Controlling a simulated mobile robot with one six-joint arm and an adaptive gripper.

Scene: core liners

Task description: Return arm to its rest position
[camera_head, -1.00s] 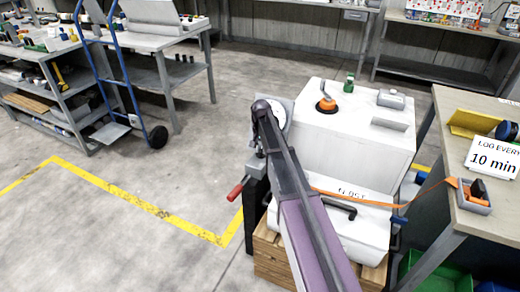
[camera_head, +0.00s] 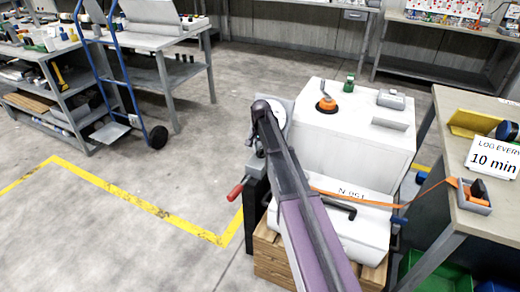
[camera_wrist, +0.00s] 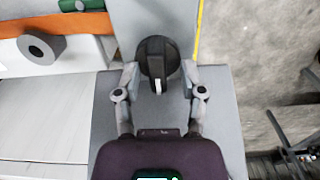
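My arm (camera_head: 300,200), purple and dark grey, reaches from the bottom of the head view to beside the white tank. My gripper's fingers are not clearly visible in that view. In the wrist view my gripper (camera_wrist: 159,78) is open, its two grey fingers spread apart. A round black knob with a white mark (camera_wrist: 158,60) shows between and beyond the fingertips, against a grey panel (camera_wrist: 219,110). The fingers do not appear to grip it. In the head view a pale round dial (camera_head: 278,114) shows partly behind my arm.
The white tank (camera_head: 350,140) with an orange-and-black cap (camera_head: 327,104) stands on a wooden base (camera_head: 268,248). A red-handled lever (camera_head: 236,191) sticks out left. A bench (camera_head: 461,208) with a sign (camera_head: 494,160) is at right. An orange strap (camera_head: 425,191) spans the gap. Floor at left is open.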

